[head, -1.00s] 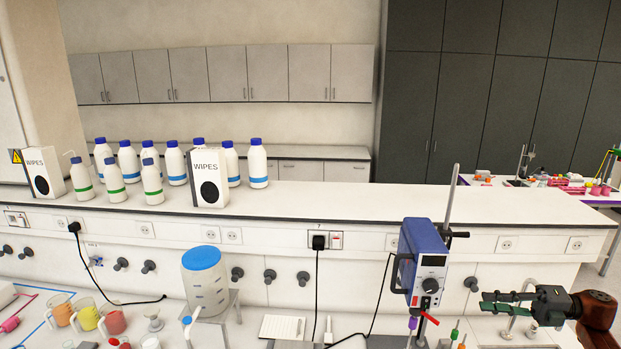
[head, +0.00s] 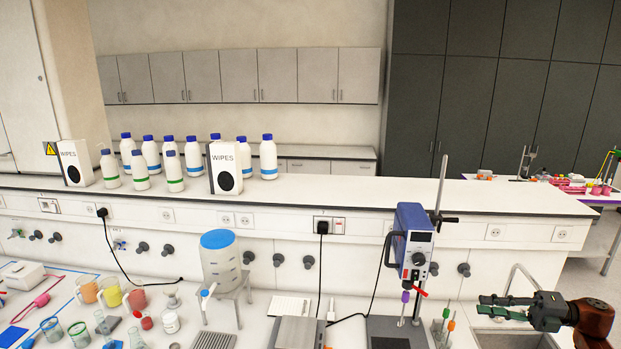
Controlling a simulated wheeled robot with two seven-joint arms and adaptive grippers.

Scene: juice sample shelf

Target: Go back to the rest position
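My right gripper (head: 484,305) shows at the lower right, its arm coming in from the right edge. Its two dark green fingers point left, with a gap between them and nothing held. It appears above the sink area, just right of the orange and green-tipped tools in the picture. My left gripper is not in view.
A blue overhead stirrer (head: 414,235) on a stand is left of the gripper. A white tank with blue lid (head: 219,262), beakers with coloured juices (head: 111,296) and a sink (head: 500,338) line the bench. Bottles (head: 268,160) and wipes boxes (head: 224,168) stand on the shelf.

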